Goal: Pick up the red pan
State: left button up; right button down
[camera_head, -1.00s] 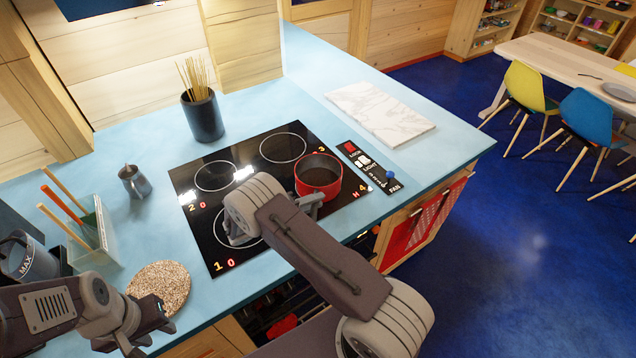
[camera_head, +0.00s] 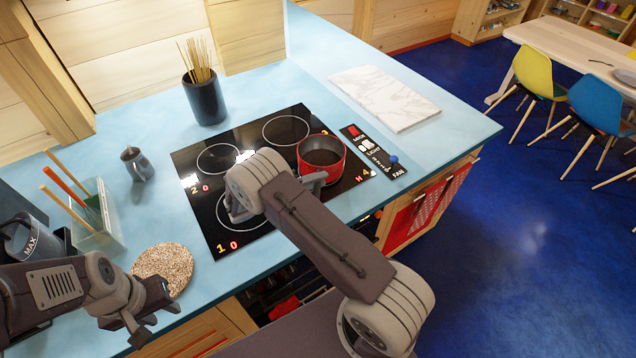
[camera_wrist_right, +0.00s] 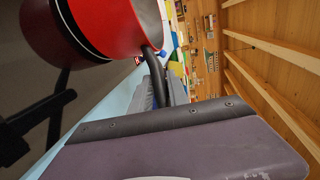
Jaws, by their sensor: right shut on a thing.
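The red pan (camera_head: 322,157) is at the front right of the black hob (camera_head: 226,210), upright, with its dark inside showing. It fills the upper left of the right wrist view (camera_wrist_right: 110,25), where its dark handle (camera_wrist_right: 158,62) runs down to my right gripper (camera_wrist_right: 158,88). My right gripper (camera_head: 314,181) is shut on the handle, beside the pan's near side; my arm partly hides it. I cannot tell whether the pan's base touches the hob. My left gripper (camera_head: 150,312) is open and empty, near the counter's front edge.
A round cork mat (camera_head: 163,266) lies by my left gripper. A utensil holder (camera_head: 108,225), a small metal pot (camera_head: 137,163) and a dark spaghetti jar (camera_head: 206,100) stand left and behind. A marble board (camera_head: 385,97) lies right of the hob, beyond the control panel (camera_head: 372,152).

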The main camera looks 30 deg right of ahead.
jog(key=r, duration=0.2)
jog(key=shift+s+r, duration=0.2)
jog(key=shift+r, duration=0.1)
jog(key=s+d+r, duration=0.3)
jog(key=s+r, duration=0.3)
jog(key=s, duration=0.4)
jog(key=shift+s+d+r+b, duration=0.25)
jog(key=shift+s+r+b, duration=0.05)
jog(key=shift+s+b, duration=0.15)
jog(key=shift+w, duration=0.15)
dwell(0.3)
